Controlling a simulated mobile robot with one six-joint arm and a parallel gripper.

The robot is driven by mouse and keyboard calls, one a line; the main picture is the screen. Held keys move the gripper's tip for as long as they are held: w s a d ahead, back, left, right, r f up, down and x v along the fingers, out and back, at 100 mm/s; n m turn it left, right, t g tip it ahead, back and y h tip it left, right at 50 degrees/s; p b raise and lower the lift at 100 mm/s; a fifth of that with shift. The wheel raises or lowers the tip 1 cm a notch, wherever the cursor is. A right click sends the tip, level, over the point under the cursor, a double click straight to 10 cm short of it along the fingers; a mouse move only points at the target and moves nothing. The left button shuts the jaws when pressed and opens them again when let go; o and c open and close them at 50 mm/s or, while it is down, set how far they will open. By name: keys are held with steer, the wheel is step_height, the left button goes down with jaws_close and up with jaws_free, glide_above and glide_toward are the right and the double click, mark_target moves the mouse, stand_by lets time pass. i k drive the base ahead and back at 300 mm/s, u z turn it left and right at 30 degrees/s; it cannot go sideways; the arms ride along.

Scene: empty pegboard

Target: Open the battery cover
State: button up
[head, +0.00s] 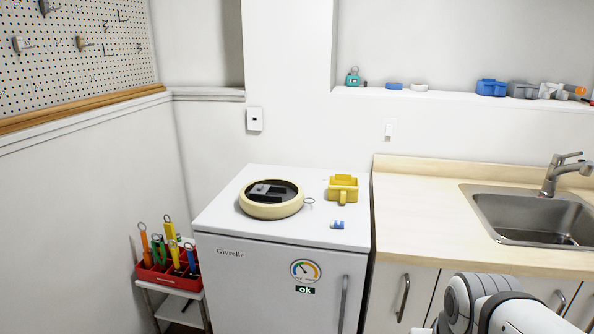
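A round cream-coloured device (262,211) lies on the white top of a small fridge, left of centre. Its middle is dark, and a grey block-like part (267,190) sits in it; this may be the battery cover, but the view is too small to tell if it is open or shut. A small blue and white item (337,225), possibly a battery, lies near the fridge top's front edge. My gripper is not in view; only a white and grey part of my arm shows at the lower right, apart from the device.
A yellow bin (343,188) and a thin ring (309,200) are also on the fridge top (290,232). A red tool caddy (165,277) stands on a low cart at left. A wooden counter (428,205) with a sink (540,217) is at right, mostly clear left of the sink.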

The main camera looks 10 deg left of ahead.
mark_target(261, 188)
steer(key=i, duration=0.35)
steer(key=u, duration=1.45)
steer(key=i, duration=1.45)
steer(key=z, duration=0.95)
